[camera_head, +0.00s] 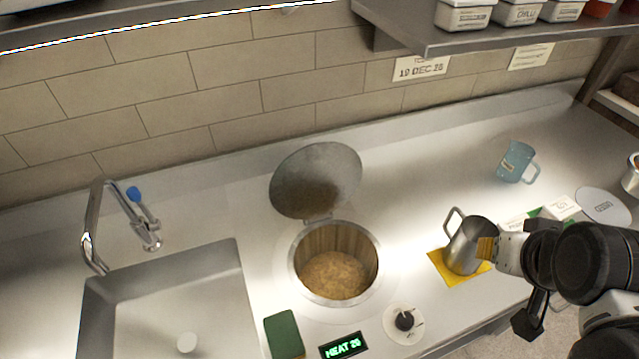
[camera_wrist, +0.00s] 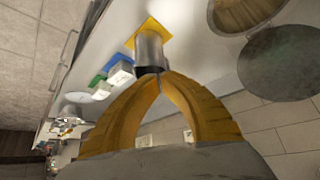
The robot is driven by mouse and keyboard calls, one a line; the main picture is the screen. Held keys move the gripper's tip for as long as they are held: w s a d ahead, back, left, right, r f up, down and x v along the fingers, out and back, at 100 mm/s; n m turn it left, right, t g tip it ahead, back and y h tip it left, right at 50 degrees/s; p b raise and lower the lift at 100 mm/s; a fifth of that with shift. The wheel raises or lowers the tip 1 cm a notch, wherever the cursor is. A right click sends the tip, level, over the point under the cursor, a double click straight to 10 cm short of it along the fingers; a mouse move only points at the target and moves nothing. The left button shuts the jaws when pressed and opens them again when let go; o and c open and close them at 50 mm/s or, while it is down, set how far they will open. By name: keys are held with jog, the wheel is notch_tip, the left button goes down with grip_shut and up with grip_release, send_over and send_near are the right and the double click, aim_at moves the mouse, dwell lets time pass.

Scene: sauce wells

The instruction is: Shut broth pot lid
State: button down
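The broth pot (camera_head: 335,264) is a round well sunk in the counter, with brownish broth inside. Its round metal lid (camera_head: 316,180) stands open, tilted up at the back of the well on a hinge. In the wrist view the lid (camera_wrist: 281,62) shows at the right and the pot (camera_wrist: 240,14) at the top right, partly cut off. My gripper (camera_head: 483,247) is at the right, well away from the lid, beside a metal pitcher (camera_head: 464,248). In the wrist view its yellow fingers (camera_wrist: 159,76) meet at the tips with nothing visible between them. I cannot tell whether they touch the pitcher.
The pitcher stands on a yellow mat (camera_head: 437,262). A blue cup (camera_head: 516,162) stands behind it. A dial (camera_head: 404,321), a heat display (camera_head: 343,346) and a green sponge (camera_head: 284,334) lie in front of the pot. A sink (camera_head: 170,318) is left. A shelf (camera_head: 430,40) overhangs the back right.

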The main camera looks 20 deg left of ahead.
jog(key=w+a+r+n+y+p, duration=0.1)
jog(key=w+a+r+n+p, duration=0.1)
jog(key=w+a+r+p, duration=0.4)
jog(key=w+a+r+n+g+y+p, duration=0.1)
jog(key=w+a+n+p, duration=0.1)
jog(key=w+a, duration=0.55)
jog(key=w+a+r+n+g+y+p, duration=0.1)
jog(key=w+a, duration=0.4)
jog(key=a, duration=0.6)
jog(key=w+a+f+n+p, duration=0.2)
jog(key=a+f, duration=0.2)
jog(key=a, duration=0.8)
jog(key=b+x, duration=0.1)
jog(key=x, duration=0.8)
jog(key=shift+s+d+f+g, duration=0.15)
jog(key=shift+s+f+g, duration=0.1)
jog(key=shift+g, duration=0.05)
